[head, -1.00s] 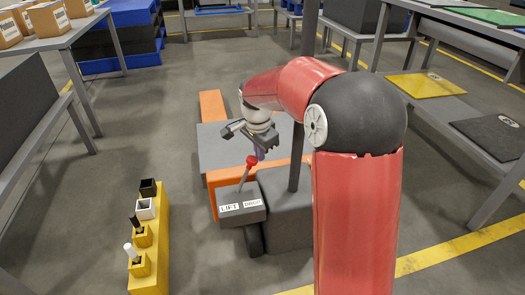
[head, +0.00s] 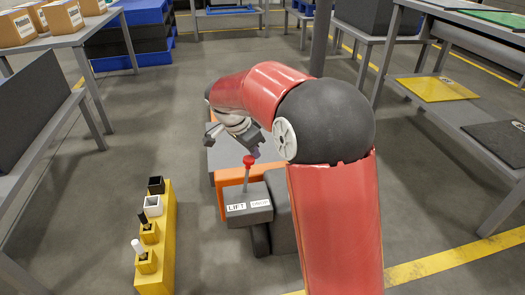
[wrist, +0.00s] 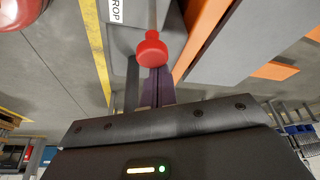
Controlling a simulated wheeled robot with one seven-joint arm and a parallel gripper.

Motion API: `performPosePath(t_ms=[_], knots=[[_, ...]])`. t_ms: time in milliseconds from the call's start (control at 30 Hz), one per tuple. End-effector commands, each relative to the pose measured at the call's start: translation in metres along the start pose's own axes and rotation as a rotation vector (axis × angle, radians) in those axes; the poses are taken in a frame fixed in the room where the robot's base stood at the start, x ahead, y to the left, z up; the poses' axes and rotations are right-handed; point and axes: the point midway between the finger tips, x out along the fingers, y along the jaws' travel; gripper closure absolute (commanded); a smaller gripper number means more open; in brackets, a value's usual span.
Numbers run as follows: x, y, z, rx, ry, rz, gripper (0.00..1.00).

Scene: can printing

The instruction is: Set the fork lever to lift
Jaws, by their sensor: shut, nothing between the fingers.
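The fork lever (head: 247,178) is a thin rod with a red knob (head: 249,160). It rises from a grey box (head: 250,213) with a LIFT label (head: 236,208) at left and a DROP label (head: 260,203) at right. The lever stands nearly upright, leaning slightly right in the head view. My gripper (head: 255,152) is shut and empty, right by the knob. In the wrist view the red knob (wrist: 152,46) sits just past my closed fingertips (wrist: 156,74); I cannot tell whether they touch. Part of the DROP label (wrist: 115,10) shows there.
The lever box sits on an orange and grey fork truck (head: 230,190). A yellow rack (head: 156,240) with several small holders stands on the floor at left. Tables line both sides, with cardboard boxes (head: 63,16) at left. Open floor lies between.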

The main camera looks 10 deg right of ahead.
Motion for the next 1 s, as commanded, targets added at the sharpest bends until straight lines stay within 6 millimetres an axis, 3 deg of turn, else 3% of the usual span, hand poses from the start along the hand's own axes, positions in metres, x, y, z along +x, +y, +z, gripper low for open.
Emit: performPosePath(t_ms=[100, 500, 1000], knots=[[-0.007, -0.01, 0.018, -0.026, 0.095, 0.044, 1.0], [-0.021, -0.031, 0.058, -0.066, 0.364, 0.172, 1.0], [-0.022, -0.04, 0.076, -0.082, 0.481, 0.229, 1.0]])
